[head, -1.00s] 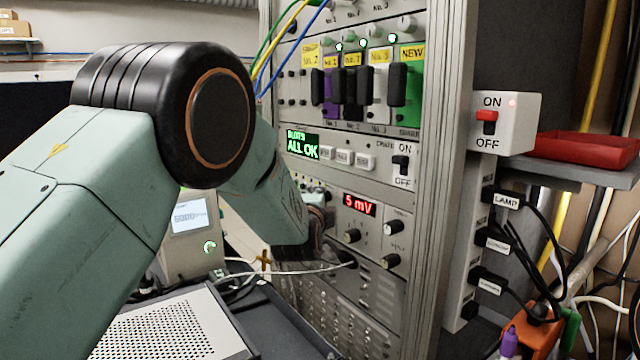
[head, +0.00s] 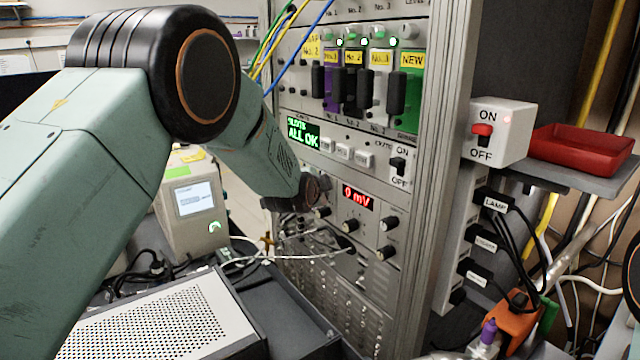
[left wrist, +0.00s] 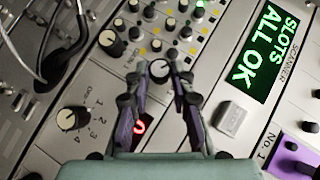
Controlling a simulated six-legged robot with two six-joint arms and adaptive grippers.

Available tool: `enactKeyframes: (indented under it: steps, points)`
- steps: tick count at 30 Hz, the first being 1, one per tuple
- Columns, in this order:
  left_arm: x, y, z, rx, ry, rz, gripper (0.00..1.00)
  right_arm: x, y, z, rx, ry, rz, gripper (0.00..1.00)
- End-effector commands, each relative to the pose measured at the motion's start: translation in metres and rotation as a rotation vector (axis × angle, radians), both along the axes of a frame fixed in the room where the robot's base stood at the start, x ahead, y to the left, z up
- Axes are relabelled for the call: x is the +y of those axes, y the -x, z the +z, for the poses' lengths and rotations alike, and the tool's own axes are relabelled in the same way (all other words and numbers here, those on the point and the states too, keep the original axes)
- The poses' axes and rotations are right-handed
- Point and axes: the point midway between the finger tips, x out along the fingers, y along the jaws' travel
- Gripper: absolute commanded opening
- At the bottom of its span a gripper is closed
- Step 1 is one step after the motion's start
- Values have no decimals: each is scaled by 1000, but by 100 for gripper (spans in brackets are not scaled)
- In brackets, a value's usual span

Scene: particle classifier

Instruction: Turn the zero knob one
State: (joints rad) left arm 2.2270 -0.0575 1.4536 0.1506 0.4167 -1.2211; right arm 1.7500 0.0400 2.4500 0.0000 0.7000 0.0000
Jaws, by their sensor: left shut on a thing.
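My left gripper (left wrist: 165,72) is at the instrument rack, left of a red display (head: 357,197) that reads 0 mV. In the left wrist view its fingers are closed around a small round knob (left wrist: 160,67) with a pale top. I cannot read that knob's label. A selector knob (left wrist: 70,118) with numbered positions and another dark knob (left wrist: 111,42) are apart from the fingers. In the head view my left arm partly hides the held knob. My right gripper is not in view.
A green screen (head: 303,132) reading SLOTS ALL OK is above the display. Several knobs (head: 388,224) and cables (head: 290,245) are close by. A perforated grey box (head: 150,315) lies in front. An ON/OFF switch box (head: 500,132) and red tray (head: 580,152) are at right.

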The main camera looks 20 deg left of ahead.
Motion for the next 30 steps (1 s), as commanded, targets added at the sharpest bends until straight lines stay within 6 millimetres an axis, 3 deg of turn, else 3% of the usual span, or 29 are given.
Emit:
enactKeyframes:
  steps: [14, 15, 22, 30]
  points:
    - [0, 2, -5, 17, 9, 1, 0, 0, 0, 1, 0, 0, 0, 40]
    - [0, 2, -5, 17, 9, 1, 26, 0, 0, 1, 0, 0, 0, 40]
    - [0, 1, -3, 13, 9, 1, 46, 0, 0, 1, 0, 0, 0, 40]
    - [0, 0, -1, 8, 8, 0, 46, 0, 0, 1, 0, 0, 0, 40]
